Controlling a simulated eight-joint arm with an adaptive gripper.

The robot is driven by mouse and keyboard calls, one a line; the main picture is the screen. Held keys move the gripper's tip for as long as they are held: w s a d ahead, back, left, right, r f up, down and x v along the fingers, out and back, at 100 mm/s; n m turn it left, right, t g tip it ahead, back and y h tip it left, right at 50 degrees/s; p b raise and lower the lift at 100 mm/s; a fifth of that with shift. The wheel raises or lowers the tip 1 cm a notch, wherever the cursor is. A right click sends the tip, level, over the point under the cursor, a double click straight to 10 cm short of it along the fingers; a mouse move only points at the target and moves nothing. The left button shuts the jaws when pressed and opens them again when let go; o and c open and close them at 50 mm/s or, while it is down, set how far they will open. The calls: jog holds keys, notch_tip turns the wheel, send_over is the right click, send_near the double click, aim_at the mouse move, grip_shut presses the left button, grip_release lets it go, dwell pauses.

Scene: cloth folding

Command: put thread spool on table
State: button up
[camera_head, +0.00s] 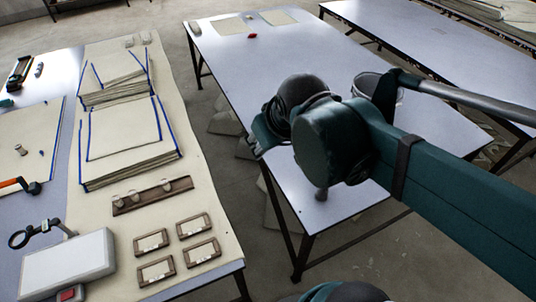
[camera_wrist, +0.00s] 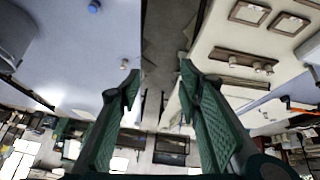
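My gripper (camera_wrist: 159,80) is open in the wrist view, with nothing between its two green fingers. A small blue object, possibly a thread spool (camera_wrist: 94,6), sits on the grey-blue table (camera_wrist: 60,40) at the top of the wrist view, apart from the fingers. The middle table (camera_head: 225,55) shows in the head view, partly covered by my arm. Several pale spool-like pieces (camera_head: 134,196) stand on a wooden rack (camera_head: 152,196) on the cream-covered table. I cannot tell which object is the task's spool.
The cream-covered table (camera_head: 205,150) on the left holds folded cloth stacks (camera_head: 128,140), several wooden frames (camera_head: 200,252) and a pale box (camera_head: 65,265). A bucket (camera_head: 370,85) stands on the middle table. A floor gap separates the tables. A small red object (camera_head: 252,36) lies toward the back.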

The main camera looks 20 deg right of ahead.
jog(key=s, duration=0.1)
jog(key=s+f+m, duration=0.1)
jog(key=s+a, duration=0.1)
jog(key=shift+s+f+m+t, duration=0.2)
jog(key=shift+s+m+t, duration=0.1)
jog(key=shift+o, duration=0.5)
jog(key=shift+w, duration=0.1)
jog(key=w+d+f+n+g, duration=0.1)
jog(key=w+d+n, duration=0.2)
jog(key=w+n, duration=0.35)
jog(key=w+d+f+n+h, duration=0.1)
jog(key=w+d+n, duration=0.15)
jog(key=w, duration=0.75)
jog(key=w+d+f+n+g, duration=0.1)
jog(key=w+d+n, duration=0.1)
jog(key=w+n, duration=0.5)
jog(key=w+d+f+n+g+h, duration=0.1)
jog(key=w+d+f+n, duration=0.4)
jog(key=w+f, duration=0.5)
jog(key=w+d+f+n+g+h+b, duration=0.1)
jog(key=w+d+f+n, duration=0.3)
jog(key=w+f, duration=0.6)
jog(key=shift+w+d+f+n, duration=0.25)
jog(key=shift+d+f+n, duration=0.25)
jog(key=shift+f, duration=0.55)
